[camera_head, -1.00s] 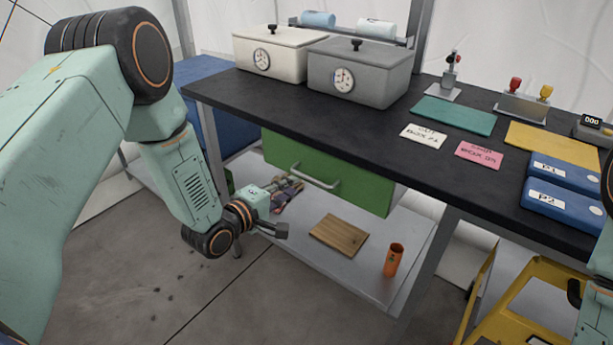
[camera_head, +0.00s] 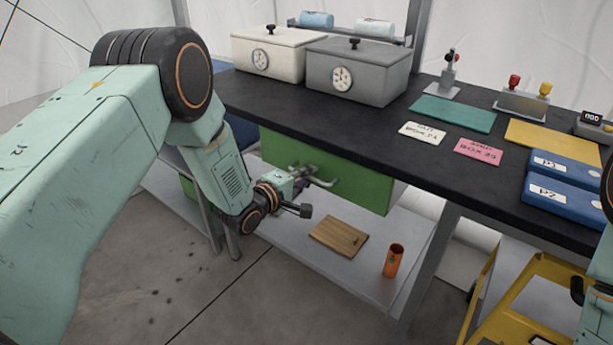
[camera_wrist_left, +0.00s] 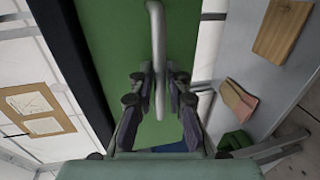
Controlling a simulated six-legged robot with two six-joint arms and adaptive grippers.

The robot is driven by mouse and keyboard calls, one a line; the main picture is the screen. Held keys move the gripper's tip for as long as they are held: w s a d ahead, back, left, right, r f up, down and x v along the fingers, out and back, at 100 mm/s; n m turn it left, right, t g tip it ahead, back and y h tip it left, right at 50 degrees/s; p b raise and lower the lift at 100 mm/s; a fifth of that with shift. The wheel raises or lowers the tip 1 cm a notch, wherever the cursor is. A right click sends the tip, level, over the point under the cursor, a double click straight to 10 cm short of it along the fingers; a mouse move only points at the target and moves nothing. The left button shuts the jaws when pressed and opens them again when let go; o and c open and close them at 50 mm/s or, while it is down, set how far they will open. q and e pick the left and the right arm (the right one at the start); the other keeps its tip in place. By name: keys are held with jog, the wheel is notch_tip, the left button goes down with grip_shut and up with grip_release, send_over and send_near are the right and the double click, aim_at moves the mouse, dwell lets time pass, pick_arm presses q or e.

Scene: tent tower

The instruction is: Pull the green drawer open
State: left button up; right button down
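The green drawer (camera_head: 352,188) hangs under the black worktop and looks closed. Its metal bar handle (camera_head: 325,181) is on the front face, partly covered by my gripper. My left gripper (camera_head: 304,189) is at the left part of the handle. In the left wrist view the green drawer front (camera_wrist_left: 109,38) fills the middle. There the handle (camera_wrist_left: 156,40) runs down between the two spread fingers of my left gripper (camera_wrist_left: 160,98), which look open, with a gap on each side. My right gripper is not seen; only part of my right arm shows at the right edge.
The black worktop (camera_head: 385,134) is above the drawer, with a white box (camera_head: 287,65) and a grey box (camera_head: 331,88) on it. The lower shelf (camera_head: 300,254) holds a wooden board (camera_head: 338,237) and an orange cup (camera_head: 393,260). A yellow step stool (camera_head: 530,268) stands at the right.

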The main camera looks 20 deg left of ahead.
pick_arm(q)
grip_shut()
dwell(0.3)
dwell(0.4)
